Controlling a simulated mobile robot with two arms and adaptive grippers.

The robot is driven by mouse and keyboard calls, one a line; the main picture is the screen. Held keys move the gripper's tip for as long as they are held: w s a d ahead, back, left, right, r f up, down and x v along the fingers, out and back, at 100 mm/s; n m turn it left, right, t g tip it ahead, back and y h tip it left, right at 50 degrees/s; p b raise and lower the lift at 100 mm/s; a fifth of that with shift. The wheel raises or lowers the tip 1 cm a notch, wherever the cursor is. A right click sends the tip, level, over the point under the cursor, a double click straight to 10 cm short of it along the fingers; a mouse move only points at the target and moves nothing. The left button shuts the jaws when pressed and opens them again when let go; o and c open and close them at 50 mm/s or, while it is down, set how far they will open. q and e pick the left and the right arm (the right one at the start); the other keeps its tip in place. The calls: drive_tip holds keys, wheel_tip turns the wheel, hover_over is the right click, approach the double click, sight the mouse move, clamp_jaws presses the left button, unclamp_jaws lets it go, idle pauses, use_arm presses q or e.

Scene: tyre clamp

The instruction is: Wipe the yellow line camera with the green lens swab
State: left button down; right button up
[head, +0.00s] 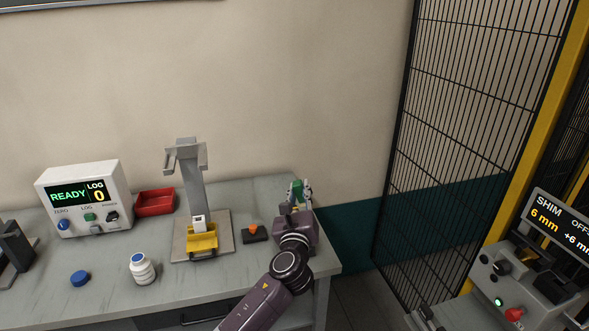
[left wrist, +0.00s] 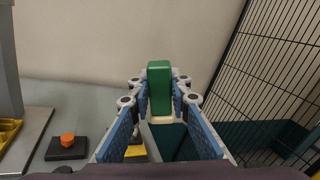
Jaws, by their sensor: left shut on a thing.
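The green lens swab (left wrist: 159,88) is a green block with a pale lower end. My left gripper (left wrist: 160,100) is shut on it, with a finger pad on each side, above the right end of the bench. In the head view the swab (head: 296,187) shows as a small green patch beyond my left gripper (head: 299,196). The yellow block that looks like the line camera (head: 202,239) sits on the base of a grey stand, left of the gripper and apart from it. Its edge (left wrist: 8,130) shows in the left wrist view. My right gripper is out of view.
An orange knob on a black block (head: 254,231) lies between stand (head: 192,175) and gripper. A red tray (head: 155,202), white bottle (head: 142,268), blue cap (head: 80,278) and display box (head: 85,198) stand to the left. A mesh fence (head: 470,110) rises at right.

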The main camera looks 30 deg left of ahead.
use_arm(q)
drive_tip(key=shift+n+y, duration=0.5)
drive_tip(key=shift+y, duration=0.1)
drive_tip(key=w+a+r, duration=0.2)
drive_tip(key=a, duration=0.1)
drive_tip(key=shift+w+a, duration=0.1)
drive_tip(key=shift+a, duration=0.1)
drive_tip(key=shift+g, duration=0.3)
drive_tip(key=f+b, duration=0.4)
drive_tip(key=b, duration=0.1)
drive_tip(key=shift+w+a+f, duration=0.25)
drive_tip(key=shift+a+f, duration=0.05)
drive_tip(key=shift+f, duration=0.05)
